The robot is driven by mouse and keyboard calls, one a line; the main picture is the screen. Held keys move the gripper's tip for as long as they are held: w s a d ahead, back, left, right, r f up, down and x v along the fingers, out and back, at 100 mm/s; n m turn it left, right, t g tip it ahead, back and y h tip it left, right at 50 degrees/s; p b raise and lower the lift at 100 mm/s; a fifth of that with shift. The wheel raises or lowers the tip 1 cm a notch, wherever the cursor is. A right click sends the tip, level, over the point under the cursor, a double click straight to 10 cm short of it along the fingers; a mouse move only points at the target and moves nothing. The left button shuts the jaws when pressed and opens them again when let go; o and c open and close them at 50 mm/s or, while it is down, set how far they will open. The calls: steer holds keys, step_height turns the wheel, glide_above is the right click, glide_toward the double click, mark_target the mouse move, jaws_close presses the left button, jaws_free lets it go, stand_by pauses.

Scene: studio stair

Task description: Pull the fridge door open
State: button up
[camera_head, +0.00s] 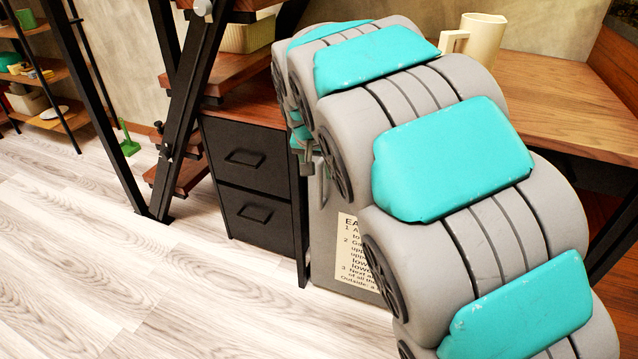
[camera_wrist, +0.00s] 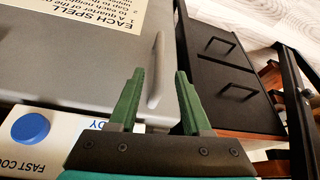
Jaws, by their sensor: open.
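The fridge is a grey box under the wooden desk, partly hidden by my arm in the head view (camera_head: 322,225). In the wrist view its grey door (camera_wrist: 75,62) fills the left side, with a pale upright handle (camera_wrist: 157,72) near the door's edge. My gripper (camera_wrist: 160,74) is open, with its two green fingers on either side of the handle in the picture. I cannot tell how deep the handle sits between them, and no contact shows. The door looks shut. In the head view the gripper is small and mostly hidden behind my arm.
A black two-drawer cabinet (camera_head: 250,170) stands beside the fridge, close to my gripper. A black metal frame (camera_head: 180,110) stands left of it. A cream mug (camera_head: 483,42) is on the desk (camera_head: 575,105).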

mark_target(319, 180)
steer(key=x, duration=0.6)
steer(key=shift+w+d+f, duration=0.1)
steer(key=shift+w+f, duration=0.05)
steer(key=shift+f, duration=0.2)
jaws_close()
stand_by(1.1)
